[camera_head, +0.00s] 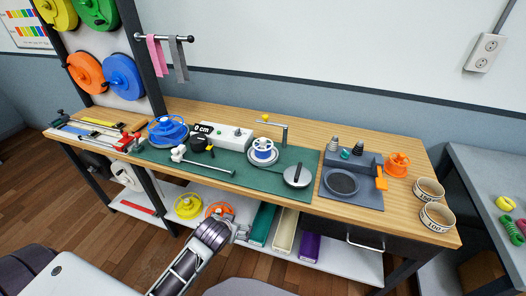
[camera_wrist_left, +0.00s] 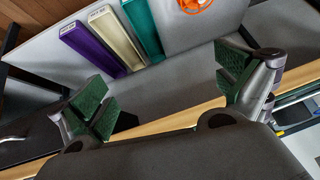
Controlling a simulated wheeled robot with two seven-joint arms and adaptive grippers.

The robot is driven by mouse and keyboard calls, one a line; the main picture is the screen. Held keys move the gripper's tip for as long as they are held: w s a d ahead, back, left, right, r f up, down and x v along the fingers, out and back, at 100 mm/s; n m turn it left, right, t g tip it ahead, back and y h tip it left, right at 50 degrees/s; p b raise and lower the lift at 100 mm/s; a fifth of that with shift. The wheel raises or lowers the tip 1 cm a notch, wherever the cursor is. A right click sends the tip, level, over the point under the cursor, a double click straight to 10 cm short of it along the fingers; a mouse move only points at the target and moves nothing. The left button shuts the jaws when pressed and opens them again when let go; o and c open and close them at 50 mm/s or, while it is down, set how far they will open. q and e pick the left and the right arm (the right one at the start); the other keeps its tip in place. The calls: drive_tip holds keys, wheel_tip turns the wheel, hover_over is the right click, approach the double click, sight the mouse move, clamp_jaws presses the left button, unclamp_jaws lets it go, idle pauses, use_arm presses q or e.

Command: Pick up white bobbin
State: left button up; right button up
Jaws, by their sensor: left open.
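A small bobbin (camera_head: 263,149), white with blue parts, stands on a pale round disc on the green mat (camera_head: 215,174) of the workbench in the head view. It is the nearest match to a white bobbin there, and its colour is mixed. My left gripper (camera_head: 240,231) is low in front of the bench, beside the lower shelf and well below the bobbin. In the left wrist view my left gripper (camera_wrist_left: 168,92) is open, with its green-padded fingers wide apart and nothing between them. The bobbin is not in the left wrist view. My right gripper is not in view.
The wooden bench edge runs above my left gripper. The lower shelf (camera_head: 350,262) holds yellow and orange spools and teal, cream and purple bins (camera_wrist_left: 85,48). A blue spool (camera_head: 168,131), a white measuring box (camera_head: 222,136) and a round grey pad (camera_head: 298,176) surround the bobbin.

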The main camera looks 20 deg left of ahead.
use_arm(q)
drive_tip(key=w+a+r+t, duration=0.1)
drive_tip(key=w+r+t, duration=0.1)
drive_tip(key=w, duration=0.1)
drive_tip(key=w+a+r+t, duration=0.1)
drive_tip(key=w+r, duration=0.2)
drive_tip(key=w, duration=0.1)
drive_tip(key=w+a+r+n+t, duration=0.1)
drive_tip(key=w+r+t, duration=0.1)
drive_tip(key=w+r, duration=0.1)
drive_tip(key=shift+w+a+r+t+y, duration=0.1)
drive_tip(key=shift+w+a+t+y, duration=0.05)
drive_tip(key=shift+w+t+y, duration=0.15)
drive_tip(key=m+t+h, duration=0.2)
drive_tip(key=t+h, duration=0.2)
drive_tip(key=t, duration=0.1)
approach(262, 142)
drive_tip(key=s+a, duration=0.2)
drive_tip(key=s, duration=0.1)
drive_tip(key=shift+f, duration=0.35)
drive_tip(key=shift+w+d+r+m+h, duration=0.4)
drive_tip(key=shift+m+h, duration=0.2)
drive_tip(key=shift+h, duration=0.2)
drive_tip(key=shift+a, duration=0.1)
drive_tip(key=shift+w, duration=0.15)
